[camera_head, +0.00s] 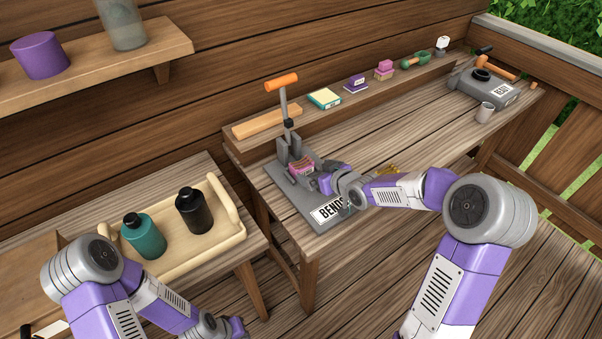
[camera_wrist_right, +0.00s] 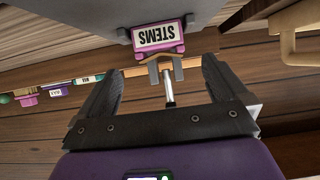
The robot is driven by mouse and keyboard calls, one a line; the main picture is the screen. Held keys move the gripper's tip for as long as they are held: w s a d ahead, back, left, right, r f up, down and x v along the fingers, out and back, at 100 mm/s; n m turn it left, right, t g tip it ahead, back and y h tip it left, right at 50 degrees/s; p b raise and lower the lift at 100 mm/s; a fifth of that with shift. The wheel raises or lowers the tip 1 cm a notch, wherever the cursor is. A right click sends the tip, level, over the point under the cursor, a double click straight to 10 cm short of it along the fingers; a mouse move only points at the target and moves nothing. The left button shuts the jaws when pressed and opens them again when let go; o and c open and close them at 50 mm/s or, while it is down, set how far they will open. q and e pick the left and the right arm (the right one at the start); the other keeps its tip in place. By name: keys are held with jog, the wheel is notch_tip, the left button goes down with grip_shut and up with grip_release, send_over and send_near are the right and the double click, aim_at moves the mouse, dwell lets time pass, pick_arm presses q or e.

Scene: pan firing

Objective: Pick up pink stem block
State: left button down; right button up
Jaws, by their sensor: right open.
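The pink stem block (camera_head: 302,167) sits on the grey press base (camera_head: 308,212) marked BENDS, below the lever. In the right wrist view the block (camera_wrist_right: 157,33), labelled STEMS, shows upside down ahead of the fingers. My right gripper (camera_head: 318,180) is close beside the block on its right. In the wrist view the right gripper (camera_wrist_right: 160,82) is open, with its fingers apart and no block between them. My left gripper (camera_head: 228,326) is low at the bottom edge, far from the block; its fingers are not clear.
The press lever with its orange handle (camera_head: 281,82) rises behind the block. A ledge (camera_head: 300,125) carries teal, purple and pink blocks. A wooden tray (camera_head: 228,243) with two bottles stands left.

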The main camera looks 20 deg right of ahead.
aim_at(302, 166)
jog(key=b+x, duration=0.1)
jog(key=x, duration=0.6)
jog(key=shift+w+a+f+b, duration=0.1)
jog(key=shift+w+b, duration=0.2)
jog(key=shift+b, duration=0.1)
jog(key=c, duration=1)
